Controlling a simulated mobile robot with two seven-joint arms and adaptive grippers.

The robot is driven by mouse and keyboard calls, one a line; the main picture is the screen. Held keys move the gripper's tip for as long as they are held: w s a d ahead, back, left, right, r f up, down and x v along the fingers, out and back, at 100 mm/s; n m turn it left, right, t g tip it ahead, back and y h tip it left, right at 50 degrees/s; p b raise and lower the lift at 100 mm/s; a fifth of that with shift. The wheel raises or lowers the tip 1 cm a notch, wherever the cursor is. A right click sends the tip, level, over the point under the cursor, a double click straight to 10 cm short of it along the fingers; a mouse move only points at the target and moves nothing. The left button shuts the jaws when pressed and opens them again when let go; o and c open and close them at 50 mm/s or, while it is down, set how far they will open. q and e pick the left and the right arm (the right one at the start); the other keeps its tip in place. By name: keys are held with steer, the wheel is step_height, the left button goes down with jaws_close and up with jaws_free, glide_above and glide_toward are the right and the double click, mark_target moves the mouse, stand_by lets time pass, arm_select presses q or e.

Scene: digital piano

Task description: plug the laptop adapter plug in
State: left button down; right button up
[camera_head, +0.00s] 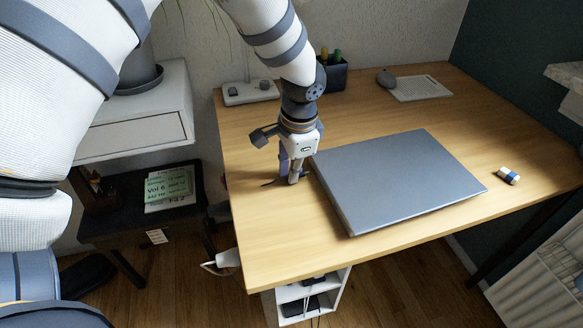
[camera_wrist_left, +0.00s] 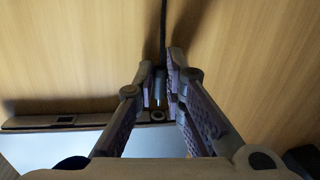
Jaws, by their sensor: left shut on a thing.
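A closed grey laptop (camera_head: 395,178) lies on the wooden desk. In the left wrist view its pale lid (camera_wrist_left: 60,150) is at lower left, with a dark side edge bearing a port. My left gripper (camera_head: 294,180) is low over the desk, just left of the laptop's left edge. In the wrist view its fingers (camera_wrist_left: 163,80) are shut on a small dark plug (camera_wrist_left: 159,88), with a dark cable (camera_wrist_left: 163,25) running away from it. A small round feature shows just below the plug, near the laptop's edge. Whether plug and laptop touch cannot be told. My right gripper is not in view.
A white power strip (camera_head: 250,92) and a black pen cup (camera_head: 334,74) stand at the back of the desk (camera_head: 420,240).

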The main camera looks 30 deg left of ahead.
arm_select(q)
steer(key=shift+r, duration=0.1)
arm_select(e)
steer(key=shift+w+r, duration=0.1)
arm_select(q)
steer(key=shift+w+d, duration=0.1)
stand_by(0.4)
steer(key=shift+w+d+b, duration=0.35)
steer(key=shift+w+d, duration=0.3)
steer(key=shift+w, duration=0.2)
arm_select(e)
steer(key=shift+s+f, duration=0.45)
arm_select(q)
steer(key=c, duration=1.6)
jaws_free()
steer(key=shift+s+d+r+p, duration=0.15)
steer(key=shift+r+p, duration=0.35)
steer(key=shift+r, duration=0.75)
steer(key=shift+d+r+p, duration=0.2)
steer(key=shift+r+p, duration=0.25)
steer(key=shift+r, duration=0.8)
steer(key=shift+f, duration=0.1)
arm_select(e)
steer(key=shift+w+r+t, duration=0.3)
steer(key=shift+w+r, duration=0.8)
